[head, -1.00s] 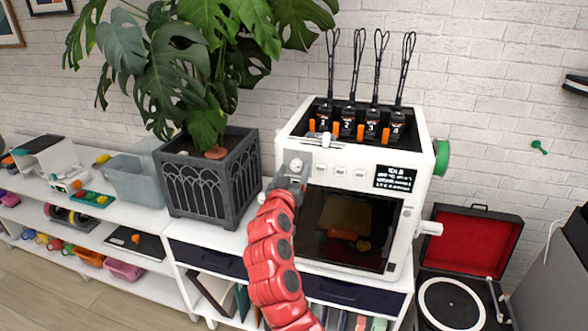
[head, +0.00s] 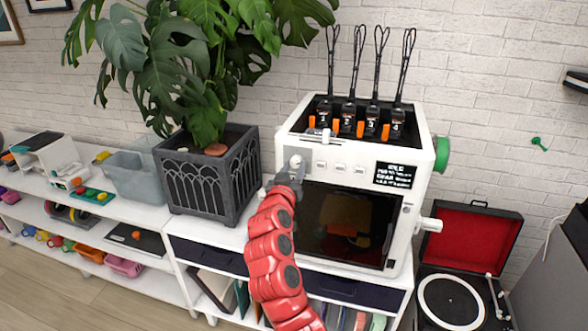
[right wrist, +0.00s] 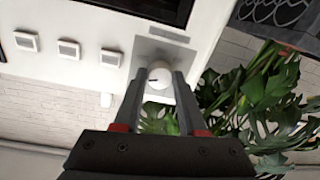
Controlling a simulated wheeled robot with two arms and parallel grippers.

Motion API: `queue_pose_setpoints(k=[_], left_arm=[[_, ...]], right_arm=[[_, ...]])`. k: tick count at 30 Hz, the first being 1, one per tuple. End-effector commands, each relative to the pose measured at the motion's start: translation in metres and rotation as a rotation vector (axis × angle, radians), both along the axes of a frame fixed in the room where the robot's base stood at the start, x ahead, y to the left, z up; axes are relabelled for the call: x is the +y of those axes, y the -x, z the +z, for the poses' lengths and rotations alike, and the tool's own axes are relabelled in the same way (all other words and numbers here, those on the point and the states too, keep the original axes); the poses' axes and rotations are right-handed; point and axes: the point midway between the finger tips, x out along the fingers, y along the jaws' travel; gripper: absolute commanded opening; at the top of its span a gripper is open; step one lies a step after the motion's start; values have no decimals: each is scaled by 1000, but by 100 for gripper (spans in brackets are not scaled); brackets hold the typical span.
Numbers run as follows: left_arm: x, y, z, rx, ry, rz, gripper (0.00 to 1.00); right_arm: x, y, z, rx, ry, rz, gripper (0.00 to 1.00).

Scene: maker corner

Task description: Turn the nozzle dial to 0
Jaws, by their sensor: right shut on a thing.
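The white printer (head: 418,190) stands on the white shelf unit, with a dark front window and a small text screen (head: 394,177). Its nozzle dial (head: 295,161) is a round white knob at the upper left of the front, on a grey plate. In the right wrist view the dial (right wrist: 158,84) sits between the two fingers, with a short dark mark on its face pointing to the left. My right gripper (head: 291,171) is shut on the dial; the fingertips also show in the wrist view (right wrist: 160,75). The numbers around the dial are not readable. My left gripper is not in view.
Three square buttons (head: 340,168) sit right of the dial. A dark planter (head: 210,185) with a large leafy plant stands close on the left. Several black-and-orange feeder units (head: 371,120) top the printer. A turntable (head: 450,300) is at the lower right.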

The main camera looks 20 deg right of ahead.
Motion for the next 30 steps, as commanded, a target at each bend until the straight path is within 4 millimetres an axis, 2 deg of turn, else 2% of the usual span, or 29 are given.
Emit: queue_pose_setpoints(k=[11, 30], left_arm=[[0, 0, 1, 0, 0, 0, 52], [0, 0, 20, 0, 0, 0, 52]], right_arm=[[0, 0, 0, 125, 182, 1, 0], [-1, 1, 4, 463, 685, 0, 0]])
